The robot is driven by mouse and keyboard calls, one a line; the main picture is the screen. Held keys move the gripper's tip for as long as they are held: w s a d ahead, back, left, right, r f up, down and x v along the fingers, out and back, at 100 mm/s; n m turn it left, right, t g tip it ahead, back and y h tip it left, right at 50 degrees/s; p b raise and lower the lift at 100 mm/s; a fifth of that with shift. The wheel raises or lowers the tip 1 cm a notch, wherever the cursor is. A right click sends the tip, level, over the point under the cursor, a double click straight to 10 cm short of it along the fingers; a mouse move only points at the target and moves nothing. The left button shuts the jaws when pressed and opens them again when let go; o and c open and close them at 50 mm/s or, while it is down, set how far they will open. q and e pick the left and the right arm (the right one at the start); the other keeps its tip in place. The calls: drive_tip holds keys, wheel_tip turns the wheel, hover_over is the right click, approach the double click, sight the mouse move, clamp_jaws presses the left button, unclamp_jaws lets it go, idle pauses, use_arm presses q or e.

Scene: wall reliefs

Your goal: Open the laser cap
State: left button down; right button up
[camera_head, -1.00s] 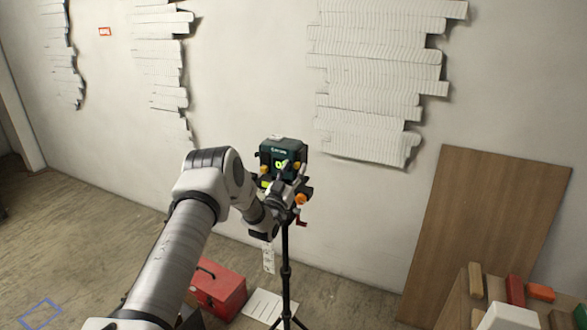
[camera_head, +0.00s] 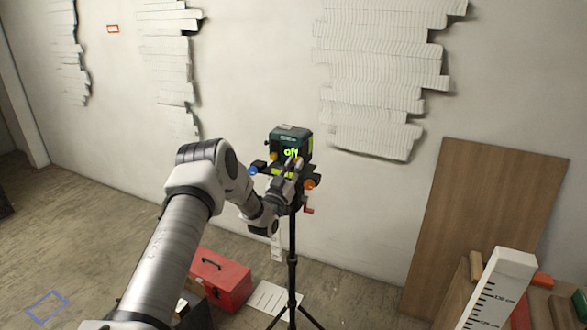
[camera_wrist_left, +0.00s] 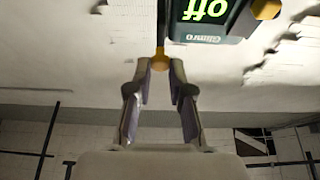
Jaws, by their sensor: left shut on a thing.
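The laser device is a dark green box (camera_head: 290,140) on a black tripod (camera_head: 292,260), with a glowing green display. The device shows upside down at the top of the left wrist view (camera_wrist_left: 205,22), and its display reads "off" there. My left gripper (camera_wrist_left: 160,66) is in front of the device, its fingertips shut on a small yellow-orange knob (camera_wrist_left: 160,60) beside the box. I take this knob for the laser cap, but its lid is hard to tell. In the head view my left gripper (camera_head: 291,170) partly hides the front of the mount. My right gripper is not in view.
An orange knob (camera_head: 309,184), a blue knob (camera_head: 252,171) and a red crank (camera_head: 308,208) sit on the mount. A red toolbox (camera_head: 222,280) stands on the floor left of the tripod. A wooden board (camera_head: 480,230) leans on the wall at right.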

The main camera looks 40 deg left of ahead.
use_arm(q)
drive_tip(key=shift+w+a, duration=0.1)
drive_tip(key=shift+w, duration=0.25)
drive_tip(key=c, duration=1.5)
unclamp_jaws()
drive_tip(key=shift+w+f, duration=0.2)
drive_tip(key=o, duration=0.5)
drive_tip(key=shift+c, duration=0.2)
drive_tip(key=v, duration=1.2)
drive_tip(key=shift+s+r, duration=0.25)
